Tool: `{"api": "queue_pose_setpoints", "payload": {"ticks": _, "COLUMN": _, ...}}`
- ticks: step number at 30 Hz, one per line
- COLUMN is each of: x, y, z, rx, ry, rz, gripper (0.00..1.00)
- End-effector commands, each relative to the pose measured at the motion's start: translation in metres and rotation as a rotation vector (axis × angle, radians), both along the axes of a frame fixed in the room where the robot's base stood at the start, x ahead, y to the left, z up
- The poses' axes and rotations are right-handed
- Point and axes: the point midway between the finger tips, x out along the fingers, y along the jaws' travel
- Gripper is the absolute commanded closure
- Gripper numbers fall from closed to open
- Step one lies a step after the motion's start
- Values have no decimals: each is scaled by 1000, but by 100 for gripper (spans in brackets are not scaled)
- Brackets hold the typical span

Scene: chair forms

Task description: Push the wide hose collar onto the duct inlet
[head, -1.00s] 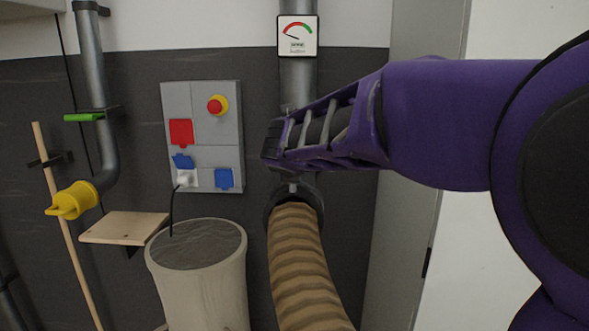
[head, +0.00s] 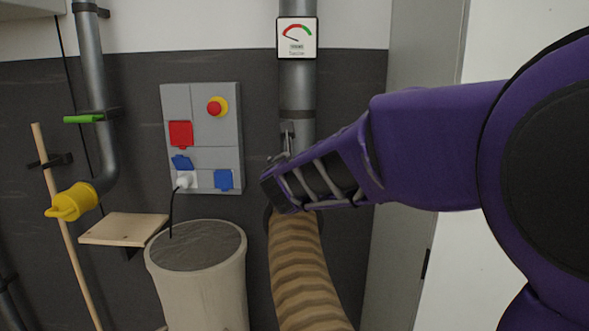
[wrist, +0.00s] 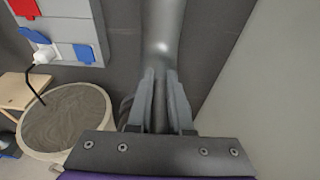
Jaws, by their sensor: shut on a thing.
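The duct inlet is the lower end of a grey vertical pipe (head: 298,88); its mouth is hidden behind my gripper. The pipe also shows in the wrist view (wrist: 163,28). A tan ribbed hose (head: 302,268) hangs below it. Only the left edge of the dark hose collar (head: 267,217) shows at the hose top, so I cannot tell how it sits on the inlet. My gripper (head: 272,192) is in front of the collar and lower pipe. In the wrist view its fingers (wrist: 161,85) are shut on a narrow dark bar (wrist: 160,108); what it belongs to is unclear.
A dial gauge (head: 297,38) is on the pipe above, with a small metal bracket (head: 287,135) lower down. A grey switch panel (head: 203,105) is to the left. A pale bin (head: 200,290) stands left of the hose.

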Motion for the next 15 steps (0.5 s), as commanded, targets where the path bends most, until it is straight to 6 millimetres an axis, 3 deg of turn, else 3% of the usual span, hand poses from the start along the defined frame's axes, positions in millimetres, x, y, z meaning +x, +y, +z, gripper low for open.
{"api": "queue_pose_setpoints", "payload": {"ticks": 15, "x": 2, "y": -1, "z": 0, "rx": -1, "ry": -73, "rz": 5, "gripper": 100}}
